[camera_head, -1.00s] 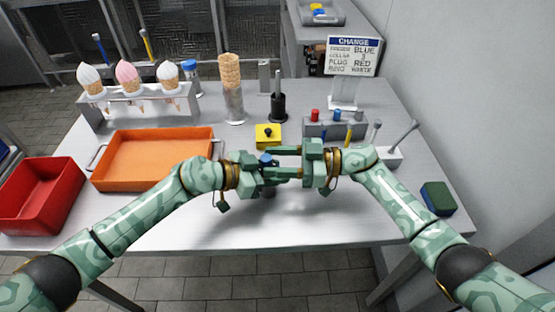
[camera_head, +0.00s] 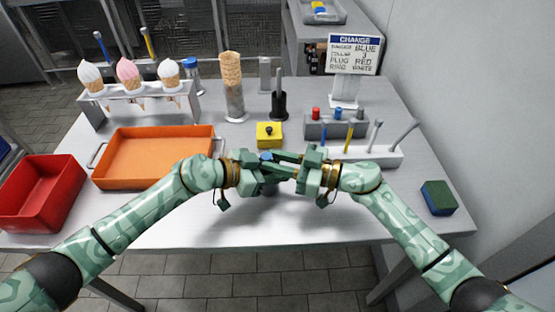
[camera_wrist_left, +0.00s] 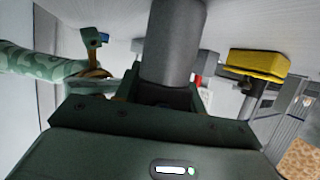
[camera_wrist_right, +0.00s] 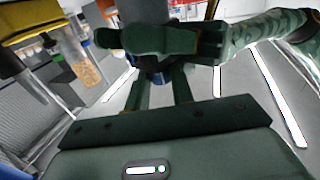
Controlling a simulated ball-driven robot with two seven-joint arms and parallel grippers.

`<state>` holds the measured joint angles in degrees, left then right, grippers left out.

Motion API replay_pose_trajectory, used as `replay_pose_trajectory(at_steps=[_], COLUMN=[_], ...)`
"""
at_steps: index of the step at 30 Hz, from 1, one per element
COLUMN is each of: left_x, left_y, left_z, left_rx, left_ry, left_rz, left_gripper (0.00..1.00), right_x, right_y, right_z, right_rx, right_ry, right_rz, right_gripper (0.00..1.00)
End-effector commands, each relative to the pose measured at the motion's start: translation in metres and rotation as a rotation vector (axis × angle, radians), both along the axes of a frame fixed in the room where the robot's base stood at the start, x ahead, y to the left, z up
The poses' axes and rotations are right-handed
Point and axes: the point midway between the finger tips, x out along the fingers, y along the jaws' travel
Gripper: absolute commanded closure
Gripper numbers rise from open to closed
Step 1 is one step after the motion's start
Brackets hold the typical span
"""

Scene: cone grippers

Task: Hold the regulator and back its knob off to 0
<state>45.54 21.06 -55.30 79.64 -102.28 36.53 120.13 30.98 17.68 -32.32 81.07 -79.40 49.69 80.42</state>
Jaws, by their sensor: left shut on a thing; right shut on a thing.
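The regulator shows as a thick grey cylinder (camera_wrist_left: 172,45) in the left wrist view, with its lower end between my left gripper's jaws. In the head view my left gripper (camera_head: 268,171) is shut on its body, which is mostly hidden there. A blue knob (camera_wrist_right: 160,76) sits between the two fingers of my right gripper (camera_wrist_right: 160,86) in the right wrist view. The knob's blue top (camera_head: 267,156) also shows in the head view. My right gripper is shut on it, its fingers slanted. The grippers face each other closely above the table. I cannot read any scale on the knob.
An orange tray (camera_head: 108,180) and a red bin (camera_head: 20,205) stand left. A yellow block (camera_head: 268,141) and a plug rack (camera_head: 318,130) are behind the grippers. A white tool holder (camera_head: 385,158) and a sponge (camera_head: 438,197) are right. The table's front (camera_head: 300,232) is clear.

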Motion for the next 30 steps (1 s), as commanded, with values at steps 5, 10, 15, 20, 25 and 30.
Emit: replay_pose_trajectory(at_steps=[5, 10, 15, 20, 25, 30], left_x=[-0.0008, -0.0005, -0.0003, -0.0002, -0.0002, 0.0], left_y=[-0.0008, -0.0006, -0.0005, -0.0004, -0.0004, -0.0004], left_z=[-0.0001, 0.0, 0.0, 0.0, 0.0, 0.0001], left_rx=[-0.002, -0.002, -0.001, -0.001, -0.001, -0.001], left_ry=[0.002, 0.002, 0.001, 0.001, 0.001, 0.0], left_rz=[-0.002, -0.001, -0.001, -0.001, -0.001, 0.0], left_gripper=[0.89, 0.89, 0.89, 0.89, 0.89, 0.89], right_x=[0.0013, 0.0008, 0.0004, 0.0001, 0.001, 0.0048], right_y=[-0.0014, -0.0007, 0.0, 0.0005, 0.001, 0.0001], right_z=[-0.0007, -0.0003, 0.0001, 0.0004, 0.0001, 0.0001], right_rx=[-0.002, -0.001, 0.0, 0.001, 0.001, 0.0], right_ry=[0.0, -0.001, 0.0, 0.0, 0.002, 0.002], right_rz=[-0.004, -0.002, 0.0, 0.002, 0.026, 0.131], right_gripper=[0.6, 0.54, 0.54, 0.54, 0.54, 0.54])
